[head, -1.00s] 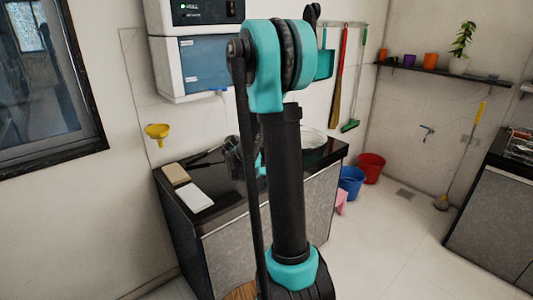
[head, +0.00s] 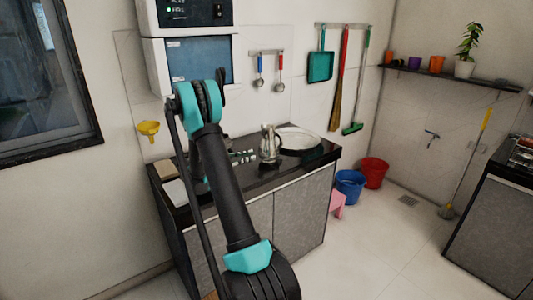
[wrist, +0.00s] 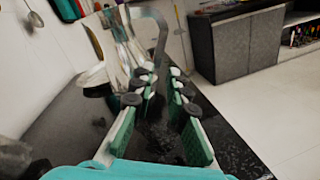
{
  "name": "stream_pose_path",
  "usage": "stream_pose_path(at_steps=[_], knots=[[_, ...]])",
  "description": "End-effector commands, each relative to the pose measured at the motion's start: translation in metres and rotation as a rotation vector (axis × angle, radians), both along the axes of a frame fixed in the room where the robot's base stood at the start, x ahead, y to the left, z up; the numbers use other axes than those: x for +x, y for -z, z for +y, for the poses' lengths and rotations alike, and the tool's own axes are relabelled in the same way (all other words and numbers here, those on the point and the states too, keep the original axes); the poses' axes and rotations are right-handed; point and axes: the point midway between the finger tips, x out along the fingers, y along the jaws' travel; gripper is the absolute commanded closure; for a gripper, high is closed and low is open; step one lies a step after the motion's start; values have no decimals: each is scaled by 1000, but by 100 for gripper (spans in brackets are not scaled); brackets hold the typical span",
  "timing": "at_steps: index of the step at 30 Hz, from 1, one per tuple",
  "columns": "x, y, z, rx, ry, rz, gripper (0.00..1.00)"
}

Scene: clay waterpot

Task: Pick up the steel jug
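The steel jug (head: 270,146) stands upright on the black counter (head: 262,184), just right of my gripper (head: 245,157) in the head view. In the wrist view the shiny jug (wrist: 122,38) with its curved handle (wrist: 157,28) is ahead of the fingertips, slightly left. My arm hides part of the counter in the head view.
A round pale plate (head: 302,138) lies right of the jug, close to it. A white block (head: 174,193) and a tan block (head: 164,170) lie at the counter's left end. Two utensils (head: 280,75) hang on the wall behind. Blue (head: 350,186) and red (head: 374,171) buckets stand on the floor.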

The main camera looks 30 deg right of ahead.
Motion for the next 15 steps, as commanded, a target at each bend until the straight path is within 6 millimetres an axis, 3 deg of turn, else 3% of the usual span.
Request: stream_pose_path(at_steps=[9,15], knots=[[-9,0,-65,2,4,-1,85],[-11,0,-92,2,1,-1,85]])
